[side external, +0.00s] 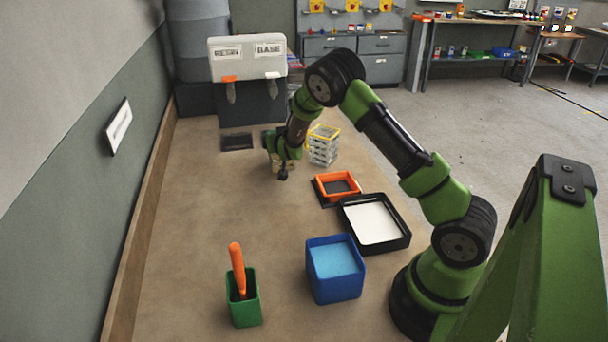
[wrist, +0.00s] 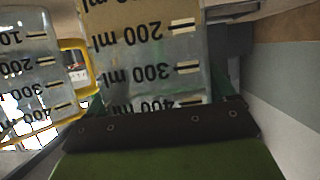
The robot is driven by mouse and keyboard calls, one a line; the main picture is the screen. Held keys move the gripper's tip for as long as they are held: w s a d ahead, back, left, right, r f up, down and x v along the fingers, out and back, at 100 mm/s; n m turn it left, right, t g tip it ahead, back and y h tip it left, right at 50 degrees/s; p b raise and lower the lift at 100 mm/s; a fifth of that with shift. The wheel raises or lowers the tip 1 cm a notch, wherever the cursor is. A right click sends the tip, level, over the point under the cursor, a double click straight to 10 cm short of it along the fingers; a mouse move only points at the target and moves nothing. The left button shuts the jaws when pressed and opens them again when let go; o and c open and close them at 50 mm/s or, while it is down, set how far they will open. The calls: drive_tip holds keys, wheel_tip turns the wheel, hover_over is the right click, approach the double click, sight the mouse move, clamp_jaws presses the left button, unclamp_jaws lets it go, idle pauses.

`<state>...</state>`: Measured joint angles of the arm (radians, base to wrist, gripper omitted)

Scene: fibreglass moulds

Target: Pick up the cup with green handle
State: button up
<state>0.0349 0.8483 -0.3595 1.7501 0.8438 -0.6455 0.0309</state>
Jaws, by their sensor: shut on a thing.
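My gripper (side external: 283,172) is low over the far part of the table, and its jaws are shut on a clear measuring cup. In the wrist view this cup (wrist: 150,62) fills the middle, with upside-down ml marks and a tan band. Its handle does not show clearly. Green patches show at both sides of its lower part, and I cannot tell whether they are handle or gripper. I cannot tell whether the cup touches the table. A stack of clear cups (side external: 322,150) with a yellow handle stands just right of my gripper. The yellow handle (wrist: 78,45) also shows in the wrist view.
An orange-rimmed frame (side external: 324,194), a black tray with white inside (side external: 403,240), a blue container (side external: 336,293) and a green holder with an orange-handled tool (side external: 246,318) stand nearer. The table's left half is mostly clear beside the wall.

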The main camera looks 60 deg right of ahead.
drive_tip(key=shift+c, duration=1.1)
drive_tip(key=shift+r, duration=0.1)
